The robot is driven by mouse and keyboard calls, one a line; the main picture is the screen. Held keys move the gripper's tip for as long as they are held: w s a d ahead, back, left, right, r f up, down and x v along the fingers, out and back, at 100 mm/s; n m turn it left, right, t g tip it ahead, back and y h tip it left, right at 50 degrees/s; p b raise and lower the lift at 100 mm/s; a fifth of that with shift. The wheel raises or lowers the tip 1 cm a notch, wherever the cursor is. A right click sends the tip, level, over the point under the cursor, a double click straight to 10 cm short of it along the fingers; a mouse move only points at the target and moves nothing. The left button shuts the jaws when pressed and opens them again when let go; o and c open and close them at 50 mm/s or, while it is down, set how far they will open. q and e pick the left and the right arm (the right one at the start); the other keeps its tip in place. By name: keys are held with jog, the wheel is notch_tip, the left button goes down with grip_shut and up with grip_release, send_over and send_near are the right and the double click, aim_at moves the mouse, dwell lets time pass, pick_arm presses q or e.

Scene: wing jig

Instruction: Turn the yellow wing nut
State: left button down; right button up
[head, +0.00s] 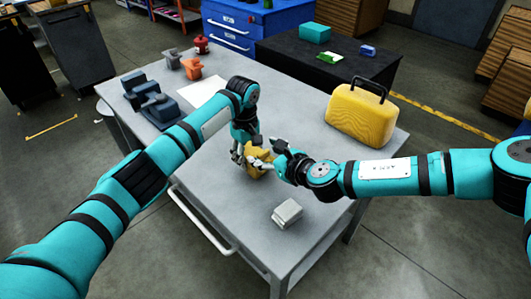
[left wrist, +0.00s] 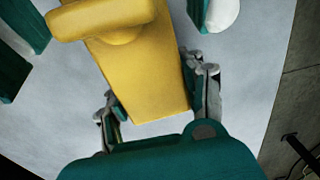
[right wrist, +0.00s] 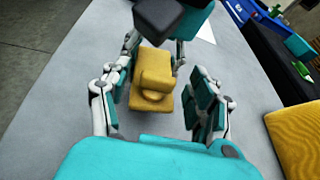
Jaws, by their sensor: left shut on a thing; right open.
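The yellow wing nut (right wrist: 155,70) shows in the right wrist view as a bar on a round collar, at one face of a yellow block (right wrist: 165,102). In the left wrist view the wing nut (left wrist: 100,17) is at the upper left and the block (left wrist: 150,70) runs down between the fingers. My left gripper (head: 243,157) is shut on the yellow block over the table. My right gripper (head: 278,164) is open, its fingers on either side of the wing nut with gaps. In the head view the fingers partly hide the yellow part.
The grey table (head: 225,190) holds a yellow case (head: 362,115) at right, white blocks (head: 287,213) in front, and blue-grey parts (head: 155,105), orange parts (head: 191,68) and a white sheet (head: 202,91) at back left. A dark bench (head: 340,50) stands behind. The table's front left is clear.

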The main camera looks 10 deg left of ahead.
jog(key=shift+w+a+f, duration=0.1)
jog(key=shift+a, duration=0.05)
jog(key=shift+c, duration=0.3)
jog(key=c, duration=1.1)
